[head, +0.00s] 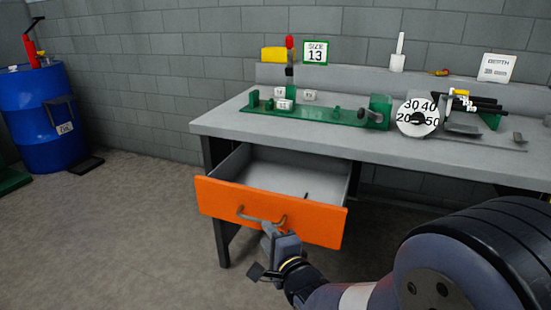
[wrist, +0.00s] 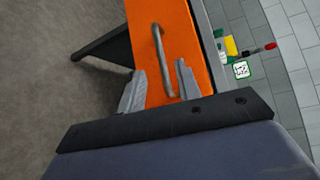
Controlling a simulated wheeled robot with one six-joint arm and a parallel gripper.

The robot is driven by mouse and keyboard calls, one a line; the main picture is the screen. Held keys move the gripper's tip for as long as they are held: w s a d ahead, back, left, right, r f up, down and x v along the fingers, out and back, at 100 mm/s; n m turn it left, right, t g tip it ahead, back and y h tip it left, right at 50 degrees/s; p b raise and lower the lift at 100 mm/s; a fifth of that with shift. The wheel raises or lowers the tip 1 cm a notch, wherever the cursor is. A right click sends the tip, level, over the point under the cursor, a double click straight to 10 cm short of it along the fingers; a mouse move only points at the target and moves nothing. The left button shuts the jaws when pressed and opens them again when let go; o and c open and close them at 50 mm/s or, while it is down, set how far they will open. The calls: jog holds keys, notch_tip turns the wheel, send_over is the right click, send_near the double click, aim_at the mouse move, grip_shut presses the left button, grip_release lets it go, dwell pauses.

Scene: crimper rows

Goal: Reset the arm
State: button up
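My gripper (head: 272,232) is in front of the orange drawer (head: 315,222), which is pulled out of the grey workbench (head: 225,122). The drawer's grey bar handle (head: 245,215) is right by my fingertips. In the wrist view my gripper (wrist: 160,67) has its two fingers apart, with the handle (wrist: 157,42) showing between and beyond them. The fingers do not look closed on the bar. I cannot tell whether either finger touches it. The drawer holds a small dark item (head: 306,196).
On the bench are a green fixture (head: 310,122), a numbered dial (head: 417,118) and black-handled tools (head: 475,102). A blue barrel (head: 35,115) stands at the far left. The floor left of the drawer is mostly clear.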

aim_at(255, 219)
jog(key=b+x, duration=0.1)
jog(key=x, duration=0.8)
jog(key=shift+w, duration=0.1)
